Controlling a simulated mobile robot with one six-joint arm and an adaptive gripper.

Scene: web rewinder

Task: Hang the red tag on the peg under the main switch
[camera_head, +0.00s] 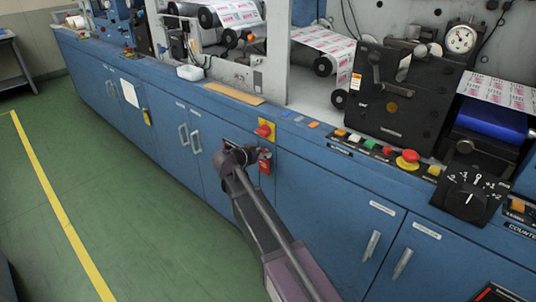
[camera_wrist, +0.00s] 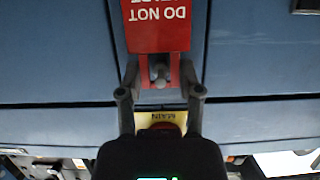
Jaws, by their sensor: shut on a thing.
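The red tag (camera_wrist: 158,28) shows upside down in the wrist view, with white "DO NOT" lettering. My gripper (camera_wrist: 159,76) is shut on the tag's narrower end, one finger on each side. A small grey peg-like part (camera_wrist: 160,72) shows between the fingers at that end; I cannot tell whether the tag's hole is around it. The main switch is a red knob on a yellow plate (camera_wrist: 143,119) marked "MAIN", partly hidden by my gripper's body. In the head view, the switch (camera_head: 265,130) is above my gripper (camera_head: 258,157), and the tag (camera_head: 265,167) hangs against the blue cabinet.
The blue cabinet front (camera_head: 330,190) has door handles (camera_head: 371,245) to the right and left. A row of buttons with a red emergency stop (camera_head: 408,157) lines the ledge. The green floor in front is clear.

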